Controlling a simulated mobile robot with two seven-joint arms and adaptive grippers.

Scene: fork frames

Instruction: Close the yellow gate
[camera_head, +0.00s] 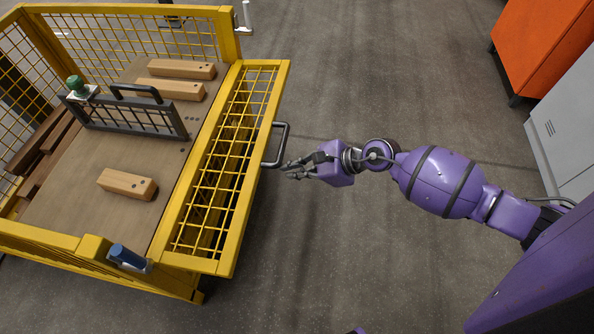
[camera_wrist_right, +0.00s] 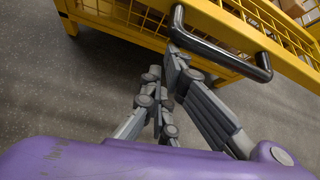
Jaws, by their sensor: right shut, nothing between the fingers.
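The yellow gate (camera_head: 281,85) is a mesh panel along the right side of a yellow cage. Its outer rail stands out from the edge of the wooden platform, leaning outward. A dark bar handle (camera_head: 286,143) sticks out of that rail; it also shows in the right wrist view (camera_wrist_right: 215,50). My right gripper (camera_head: 287,168) is shut and empty, just right of and below the handle in the head view. In the right wrist view its fingertips (camera_wrist_right: 165,58) are near the handle's left end; I cannot tell whether they touch it. My left gripper is not in view.
Several wooden blocks (camera_head: 127,184) and a dark grid rack (camera_head: 130,117) lie on the platform (camera_head: 75,185). A blue-handled latch (camera_head: 128,257) sits at the cage's near corner. Orange (camera_head: 540,40) and grey (camera_head: 570,130) cabinets stand at right. The floor between is clear.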

